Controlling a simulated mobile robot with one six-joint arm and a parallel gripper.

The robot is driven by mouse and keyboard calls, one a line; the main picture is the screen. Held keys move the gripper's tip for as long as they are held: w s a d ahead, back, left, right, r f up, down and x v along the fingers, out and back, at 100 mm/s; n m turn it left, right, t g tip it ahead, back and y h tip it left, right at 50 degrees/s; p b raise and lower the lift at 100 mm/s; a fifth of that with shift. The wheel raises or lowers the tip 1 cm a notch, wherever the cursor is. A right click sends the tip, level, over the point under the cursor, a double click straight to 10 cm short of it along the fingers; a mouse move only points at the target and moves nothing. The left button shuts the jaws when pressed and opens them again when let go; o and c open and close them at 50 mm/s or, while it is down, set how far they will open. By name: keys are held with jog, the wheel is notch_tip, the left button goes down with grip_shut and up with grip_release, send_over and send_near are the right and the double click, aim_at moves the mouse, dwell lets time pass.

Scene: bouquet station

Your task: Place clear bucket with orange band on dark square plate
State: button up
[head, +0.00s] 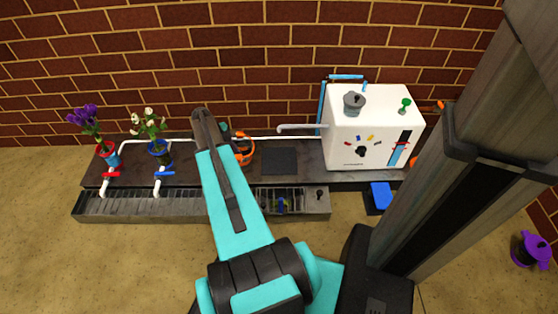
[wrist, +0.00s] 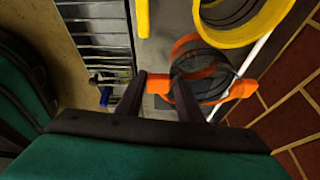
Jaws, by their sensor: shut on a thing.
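The clear bucket with the orange band (wrist: 200,62) is in the upper middle of the wrist view, with orange tabs at its sides. My gripper (wrist: 160,82) is shut on the bucket's near orange tab. In the head view the bucket's orange band (head: 246,152) shows just right of my arm, which hides part of it. The dark square plate (head: 279,161) lies flat on the dark counter, right of the bucket, with nothing on it. I cannot tell whether the bucket touches the counter.
A white box machine (head: 372,128) stands right of the plate. A slatted drain grate (head: 135,206) runs along the counter's front. Potted purple flowers (head: 86,116) and white flowers (head: 149,122) stand left. A yellow-banded bucket (wrist: 240,28) is close to the held one.

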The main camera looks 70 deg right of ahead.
jog(key=shift+d, duration=0.1)
jog(key=s+d+b, duration=0.2)
jog(key=s, duration=0.4)
jog(key=s+d+b, duration=0.2)
jog(key=s+d, duration=0.1)
jog(key=s, duration=0.4)
jog(key=shift+d, duration=0.3)
jog(key=shift+s, duration=0.1)
jog(key=shift+s+d+f+b, duration=0.25)
jog(key=shift+s+b, duration=0.2)
jog(key=shift+s, duration=0.15)
jog(key=shift+s+d+f+b, duration=0.2)
jog(key=shift+s+d+b, duration=0.05)
jog(key=shift+s+b, duration=0.25)
jog(key=shift+s+d+f+b, duration=0.25)
jog(key=shift+s+b, duration=0.15)
jog(key=shift+s, duration=0.25)
jog(key=shift+f, duration=0.1)
jog(key=o, duration=1.2)
